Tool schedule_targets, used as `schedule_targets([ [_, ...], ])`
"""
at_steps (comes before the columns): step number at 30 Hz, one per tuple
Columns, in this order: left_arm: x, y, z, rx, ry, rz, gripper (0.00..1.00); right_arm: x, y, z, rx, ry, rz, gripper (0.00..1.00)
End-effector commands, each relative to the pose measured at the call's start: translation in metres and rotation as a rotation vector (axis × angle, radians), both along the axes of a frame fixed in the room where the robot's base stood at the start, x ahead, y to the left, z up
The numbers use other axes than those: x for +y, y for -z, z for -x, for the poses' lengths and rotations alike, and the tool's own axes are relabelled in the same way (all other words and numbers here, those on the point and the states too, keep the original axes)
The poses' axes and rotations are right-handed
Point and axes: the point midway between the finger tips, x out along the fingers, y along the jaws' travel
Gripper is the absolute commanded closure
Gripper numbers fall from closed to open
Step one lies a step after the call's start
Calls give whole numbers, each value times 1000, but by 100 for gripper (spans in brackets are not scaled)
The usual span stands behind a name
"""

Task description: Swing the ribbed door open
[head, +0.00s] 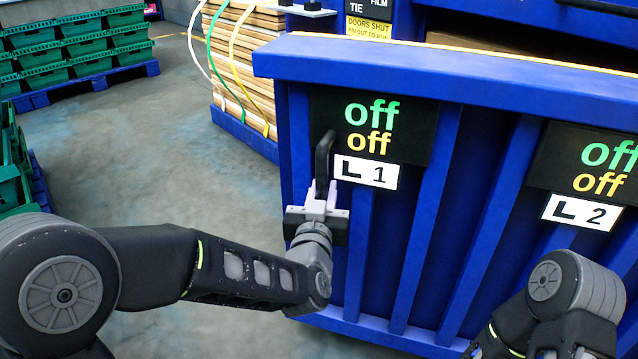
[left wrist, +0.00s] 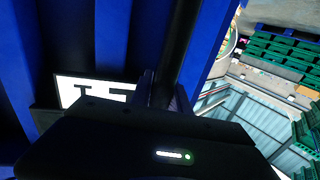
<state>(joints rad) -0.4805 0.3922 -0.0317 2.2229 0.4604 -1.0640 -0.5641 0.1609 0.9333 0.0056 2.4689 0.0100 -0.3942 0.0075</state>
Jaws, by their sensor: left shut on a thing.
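The blue ribbed door (head: 425,215) fills the right half of the head view, with upright ribs and a thick top rail. A black upright handle (head: 323,155) stands near its left edge, beside the "L 1" label. My left gripper (head: 321,192) is shut on the lower part of this handle. In the left wrist view the dark handle (left wrist: 178,45) runs up from between the fingers (left wrist: 160,95), with blue ribs to its left. My right arm shows at the lower right; its gripper is out of view.
A strapped stack of brown sheets (head: 243,65) stands behind the door's left edge. Green crates (head: 75,50) sit on a blue pallet at the upper left, with more crates (head: 14,160) at the left edge. The grey floor (head: 150,150) between is clear.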

Motion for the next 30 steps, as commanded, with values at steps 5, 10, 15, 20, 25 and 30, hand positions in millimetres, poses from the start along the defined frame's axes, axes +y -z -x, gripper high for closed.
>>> schedule_targets([
  [5,0,-1,2,-3,-4,0,100,0,0,0,0,0,0,64],
  [10,0,-1,1,-3,-4,1,100,0,0,0,0,0,0,64],
  [15,0,-1,1,-3,-3,1,69,0,0,0,0,0,0,64],
  [20,0,-1,1,-2,-3,1,57,0,0,0,0,0,0,64],
  [25,0,-1,1,-2,-2,1,57,0,0,0,0,0,0,64],
  [30,-1,-1,5,-2,-1,1,57,0,-2,0,1,0,0,64],
])
